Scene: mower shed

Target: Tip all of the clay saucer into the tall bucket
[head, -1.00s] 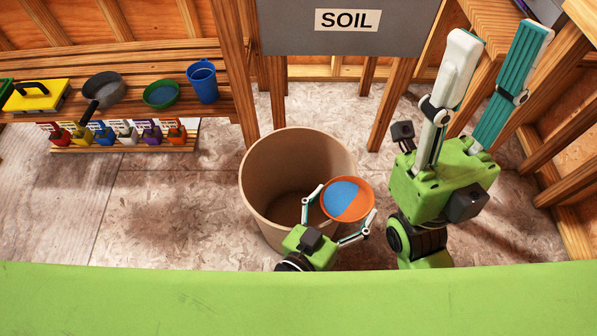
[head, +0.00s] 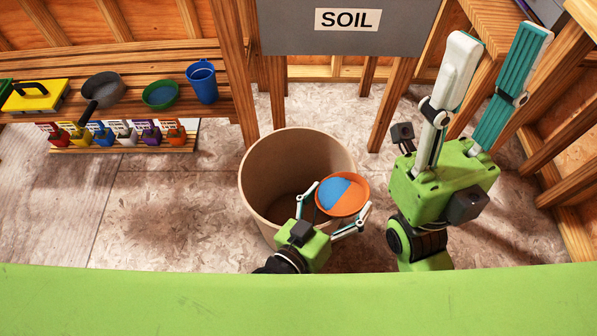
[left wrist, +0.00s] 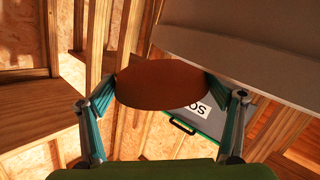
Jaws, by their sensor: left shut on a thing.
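The orange clay saucer (head: 355,196) is gripped at its rim by my left gripper (head: 340,197), one finger on each side. A blue mass (head: 333,190) covers the left part of its inside; bare clay shows on the right. The saucer overlaps the right rim of the tall beige bucket (head: 285,165) in the head view. The visible bucket floor looks empty; part is hidden by the saucer and gripper. The left wrist view shows the saucer's brown underside (left wrist: 160,85) between the fingers. My right gripper (head: 503,38) is open and empty at the right.
A grey SOIL bin (head: 400,35) stands behind the bucket. The left bench holds a yellow box (head: 35,95), a dark pan (head: 103,88), a green bowl (head: 160,95) and a blue cup (head: 202,82). Several coloured packets stand on a lower shelf. The floor left of the bucket is clear.

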